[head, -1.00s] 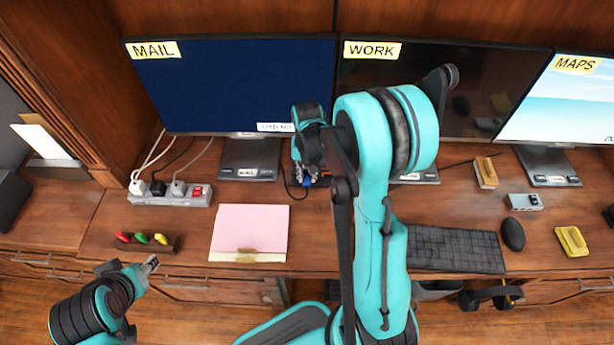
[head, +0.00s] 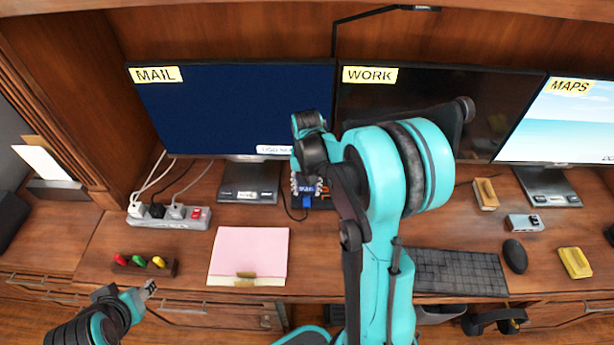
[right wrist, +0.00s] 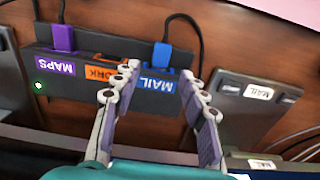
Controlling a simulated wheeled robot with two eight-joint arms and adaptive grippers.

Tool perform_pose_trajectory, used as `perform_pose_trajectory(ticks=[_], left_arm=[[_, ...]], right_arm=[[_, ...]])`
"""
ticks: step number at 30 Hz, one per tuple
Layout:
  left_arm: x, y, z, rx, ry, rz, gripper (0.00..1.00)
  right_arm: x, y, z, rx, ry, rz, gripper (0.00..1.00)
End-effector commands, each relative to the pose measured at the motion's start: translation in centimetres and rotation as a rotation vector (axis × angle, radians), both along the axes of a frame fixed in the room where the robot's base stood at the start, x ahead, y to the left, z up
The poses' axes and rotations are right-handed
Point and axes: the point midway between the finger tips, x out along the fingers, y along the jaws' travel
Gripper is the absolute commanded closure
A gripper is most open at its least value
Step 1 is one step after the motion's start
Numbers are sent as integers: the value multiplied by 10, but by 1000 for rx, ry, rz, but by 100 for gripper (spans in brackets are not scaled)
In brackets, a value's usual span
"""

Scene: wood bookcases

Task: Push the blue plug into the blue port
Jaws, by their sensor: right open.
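In the right wrist view the blue plug (right wrist: 162,54), with a dark cable, sits at the edge of a dark hub (right wrist: 130,52) beside the blue port's MAIL label (right wrist: 156,86). The plug meets the hub; how deep it sits I cannot tell. My right gripper (right wrist: 160,72) is open, its fingers on either side of the blue label, apart from the plug. In the head view the blue plug (head: 307,202) shows just below my right gripper (head: 306,184). My left gripper (head: 149,289) is at the lower left, far from the hub; its opening is unclear.
A purple plug (right wrist: 62,38) sits at the MAPS port, and the orange WORK label (right wrist: 100,72) is partly hidden by a finger. Monitor stands flank the hub. A pink pad (head: 249,252), keyboard (head: 455,272) and power strip (head: 168,215) lie on the desk.

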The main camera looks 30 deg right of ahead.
Motion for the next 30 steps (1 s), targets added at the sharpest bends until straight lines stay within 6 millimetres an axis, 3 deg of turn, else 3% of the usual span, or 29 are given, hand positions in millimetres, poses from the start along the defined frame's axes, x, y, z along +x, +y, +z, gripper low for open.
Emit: perform_pose_trajectory(ticks=[6, 12, 30], left_arm=[[0, 0, 0, 0, 0, 0, 60], [0, 0, 0, 0, 0, 0, 60], [0, 0, 0, 0, 0, 0, 60]], right_arm=[[-2, 0, 48, 1, 4, 0, 56], [-3, 0, 74, 2, 6, 0, 56], [-3, 0, 80, 2, 6, 0, 56]])
